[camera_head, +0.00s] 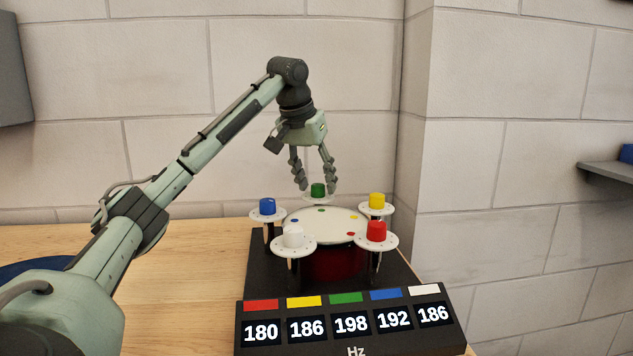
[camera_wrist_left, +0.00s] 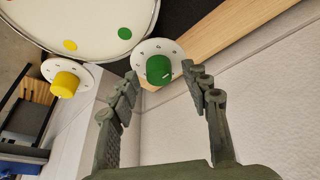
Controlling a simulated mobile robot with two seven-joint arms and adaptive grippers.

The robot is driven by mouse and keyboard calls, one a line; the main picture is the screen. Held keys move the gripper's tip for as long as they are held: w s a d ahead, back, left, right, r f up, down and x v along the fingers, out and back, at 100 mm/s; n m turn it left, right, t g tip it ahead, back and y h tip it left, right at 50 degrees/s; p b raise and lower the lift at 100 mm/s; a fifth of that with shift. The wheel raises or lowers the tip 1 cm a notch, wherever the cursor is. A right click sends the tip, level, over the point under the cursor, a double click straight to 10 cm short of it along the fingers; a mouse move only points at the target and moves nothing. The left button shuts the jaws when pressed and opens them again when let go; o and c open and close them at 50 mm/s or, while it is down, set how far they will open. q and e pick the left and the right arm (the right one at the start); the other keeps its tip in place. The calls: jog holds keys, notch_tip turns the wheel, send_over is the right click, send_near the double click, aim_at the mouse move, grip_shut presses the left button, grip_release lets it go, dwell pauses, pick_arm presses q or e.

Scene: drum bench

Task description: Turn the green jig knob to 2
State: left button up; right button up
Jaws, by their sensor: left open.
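The green jig knob (camera_head: 318,189) stands on a white numbered dial at the back of the drum. In the left wrist view the green knob (camera_wrist_left: 158,69) sits on its white dial (camera_wrist_left: 149,48) with a light pointer mark on its edge; the dial's numbers are too small to read. My left gripper (camera_head: 315,188) points down just over the green knob, its fingers open to either side. In the left wrist view my left gripper (camera_wrist_left: 166,82) is open with the knob between and beyond its fingertips; I see no clear contact. My right gripper is not in view.
The drum (camera_head: 325,226) has blue (camera_head: 267,206), white (camera_head: 293,236), red (camera_head: 376,231) and yellow (camera_head: 377,201) knobs around it. A display (camera_head: 350,322) in front reads 198 under green. A wall stands close behind; bare wooden bench (camera_head: 190,270) lies left.

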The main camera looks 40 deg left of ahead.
pick_arm(q)
jog(key=shift+w+f, duration=0.15)
jog(key=shift+f, duration=0.1)
grip_shut()
